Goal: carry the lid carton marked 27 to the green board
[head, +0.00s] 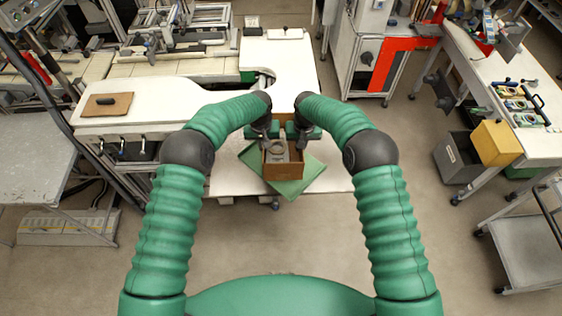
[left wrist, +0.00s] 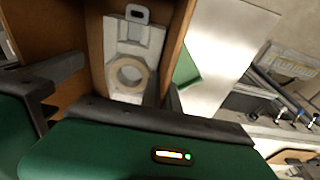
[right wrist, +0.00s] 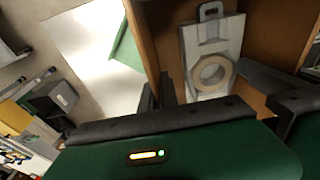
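An open brown carton (head: 283,171) sits over the green board (head: 290,188) on the white table, with the board's corners showing around it. Whether it rests on the board or hangs just above it, I cannot tell. No 27 is readable. Inside lies a pale, flat piece with a handle and a ring; it shows in the left wrist view (left wrist: 130,73) and right wrist view (right wrist: 211,70). My left gripper (head: 264,135) is at the carton's far left side, my right gripper (head: 304,136) at its far right. In both wrist views the fingers stand apart at the carton; their contact is unclear.
White worktops (head: 285,60) lie behind the carton. A brown pad (head: 107,104) lies on the left worktop. A yellow bin (head: 497,143) and a grey bin (head: 457,157) stand at the right. The floor in front of the table is clear.

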